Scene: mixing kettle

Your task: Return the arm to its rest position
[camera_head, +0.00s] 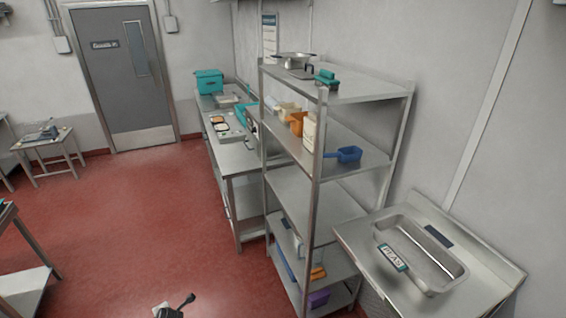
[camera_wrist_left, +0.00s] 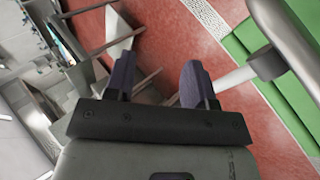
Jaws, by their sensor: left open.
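My left gripper (camera_wrist_left: 159,78) shows in the left wrist view with its two dark, purple-grey fingers spread apart. Nothing is between them; red floor and part of a metal frame show behind. In the head view a small dark and pale piece of my own arm hardware pokes in at the bottom edge; I cannot tell its jaw state there. My right gripper is not seen.
A tall metal shelf rack (camera_head: 345,85) holds a blue scoop (camera_head: 349,154) and containers. A sink (camera_head: 425,255) stands at the right. Red floor (camera_head: 140,215) is open at the left. A green surface (camera_wrist_left: 270,75) and metal tubing (camera_wrist_left: 285,40) lie near the left wrist.

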